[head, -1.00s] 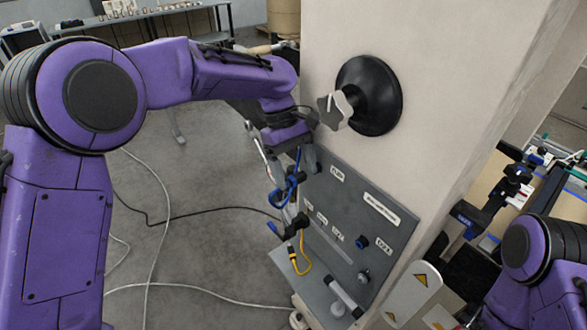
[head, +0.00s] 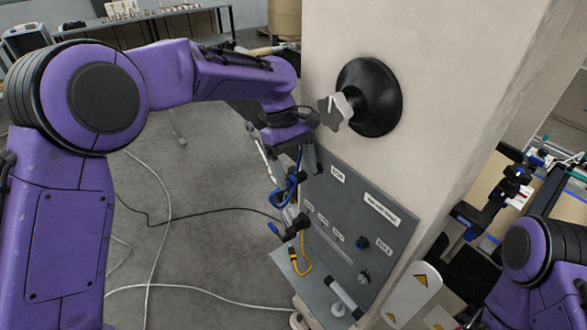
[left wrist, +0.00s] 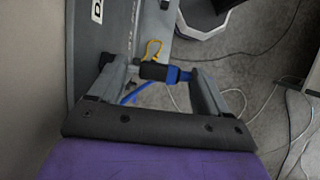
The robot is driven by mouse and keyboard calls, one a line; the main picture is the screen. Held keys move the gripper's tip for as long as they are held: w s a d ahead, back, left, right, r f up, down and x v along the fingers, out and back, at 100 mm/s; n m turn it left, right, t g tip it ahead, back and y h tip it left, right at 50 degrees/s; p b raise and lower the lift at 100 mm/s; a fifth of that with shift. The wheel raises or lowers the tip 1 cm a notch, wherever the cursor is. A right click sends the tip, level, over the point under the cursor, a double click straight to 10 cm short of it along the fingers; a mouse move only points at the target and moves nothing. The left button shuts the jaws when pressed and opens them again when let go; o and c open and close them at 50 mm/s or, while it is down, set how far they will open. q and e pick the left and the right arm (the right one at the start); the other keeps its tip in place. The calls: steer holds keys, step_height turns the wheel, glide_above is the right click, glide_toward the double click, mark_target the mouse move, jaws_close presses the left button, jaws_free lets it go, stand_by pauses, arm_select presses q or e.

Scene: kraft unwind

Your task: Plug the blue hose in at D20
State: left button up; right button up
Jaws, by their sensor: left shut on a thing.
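My left gripper (head: 290,178) is beside the grey panel (head: 352,205) on the pillar. In the left wrist view its two fingers (left wrist: 160,76) are closed on the blue hose's black connector with a blue collar (left wrist: 178,75). The blue hose (head: 284,192) loops below the fingers in the head view, and a piece of it (left wrist: 135,94) shows in the left wrist view. The panel has a row of small white labels (head: 338,237), too small for me to read surely, so I cannot pick out D20. My right gripper is out of view.
A yellow hose (head: 304,266) hangs from a black fitting with a blue lever (head: 297,228) close below my left gripper. A blue-black knob (head: 362,243) sits on the panel. Cables lie on the floor.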

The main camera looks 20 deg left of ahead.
arm_select(q)
steer(key=shift+f, duration=0.25)
stand_by(0.5)
steer(key=shift+w+r, duration=0.2)
steer(key=shift+r, duration=0.25)
stand_by(0.8)
steer(key=shift+d, duration=0.15)
stand_by(0.4)
steer(key=shift+s+f, duration=0.15)
steer(key=shift+s, duration=0.05)
stand_by(0.6)
steer(key=shift+s+a+f, duration=0.1)
steer(key=shift+a, duration=0.1)
steer(key=shift+s+a, duration=0.1)
steer(key=shift+s, duration=0.3)
steer(key=s+a, duration=0.2)
steer(key=shift+s+a+f, duration=0.1)
steer(key=shift+s+a, duration=0.05)
steer(key=shift+s, duration=0.15)
